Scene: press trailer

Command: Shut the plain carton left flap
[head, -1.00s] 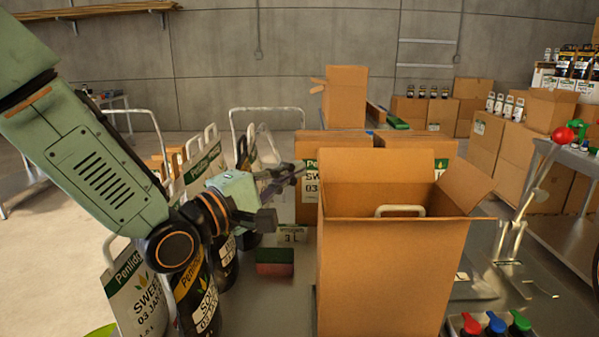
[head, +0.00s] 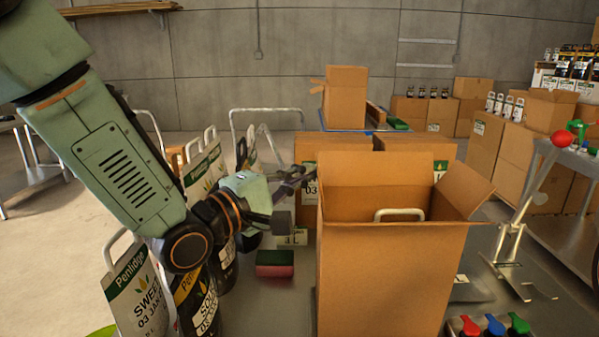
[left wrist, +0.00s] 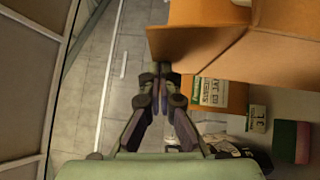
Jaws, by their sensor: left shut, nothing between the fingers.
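The plain carton (head: 390,275) stands open-topped at the centre right of the head view, with a white handle inside. Its far flap (head: 375,166) stands up and its right flap (head: 465,185) leans outward. I cannot clearly make out its left flap in the head view. My left gripper (head: 306,176) is shut and empty beside the carton's upper left edge. In the left wrist view the shut fingertips (left wrist: 160,72) are close to a brown flap (left wrist: 185,45); whether they touch cannot be told. My right gripper is out of view.
Labelled cartons (head: 322,145) stand behind the plain one. Penlidge bags (head: 138,290) and dark bottles crowd the left, below my arm. A green and red block (head: 275,264) lies left of the carton. Red, blue and green caps (head: 495,325) are at front right.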

